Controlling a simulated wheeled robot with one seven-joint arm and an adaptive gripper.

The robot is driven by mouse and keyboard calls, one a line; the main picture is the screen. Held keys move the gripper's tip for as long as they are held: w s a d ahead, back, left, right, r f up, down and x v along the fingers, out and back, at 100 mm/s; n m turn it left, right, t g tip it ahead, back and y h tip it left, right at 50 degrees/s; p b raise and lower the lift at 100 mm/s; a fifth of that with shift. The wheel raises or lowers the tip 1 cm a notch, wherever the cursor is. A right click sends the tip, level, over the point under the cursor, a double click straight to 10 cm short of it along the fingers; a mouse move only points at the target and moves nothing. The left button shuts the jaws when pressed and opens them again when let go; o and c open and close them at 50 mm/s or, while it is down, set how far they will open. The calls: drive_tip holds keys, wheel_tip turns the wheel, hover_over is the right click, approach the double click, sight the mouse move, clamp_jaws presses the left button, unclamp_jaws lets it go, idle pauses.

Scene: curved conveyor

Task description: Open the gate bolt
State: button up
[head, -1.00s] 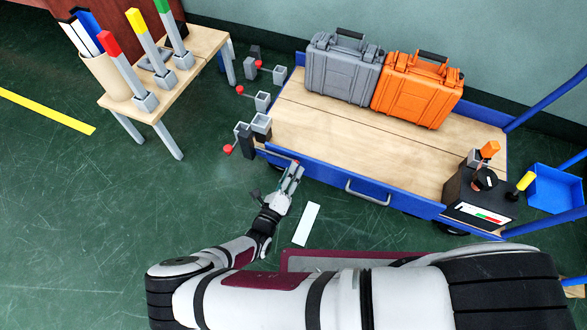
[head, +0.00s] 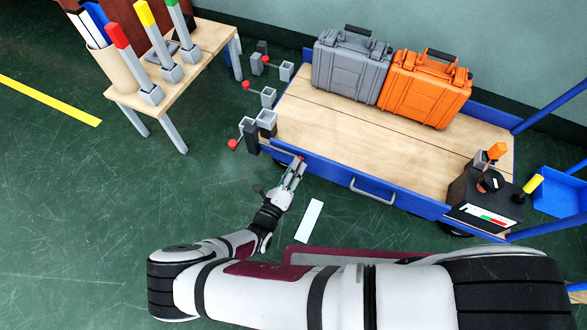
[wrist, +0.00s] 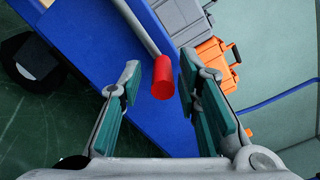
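The gate bolt's red knob (wrist: 163,77) sits on the end of a grey rod (wrist: 137,27) against the blue gate (wrist: 100,50) in the wrist view. My gripper (wrist: 161,74) is open. The knob appears between its two fingertips, with a gap on both sides; I cannot tell how deep it lies between them. In the head view, my gripper (head: 296,168) is at the near left end of the cart's blue gate (head: 333,174). The red knob (head: 301,158) shows small at its fingertips.
The cart carries a grey case (head: 350,67) and an orange case (head: 425,88). Brackets with red knobs (head: 233,144) stand left of the cart. A wooden table (head: 190,60) is at upper left. A black control box (head: 480,197) sits at the cart's right end. A grey handle (head: 372,193) projects from the gate.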

wheel_tip(320, 180, up, 10)
drive_tip(key=shift+r, duration=0.1)
idle(0.7)
idle(0.4)
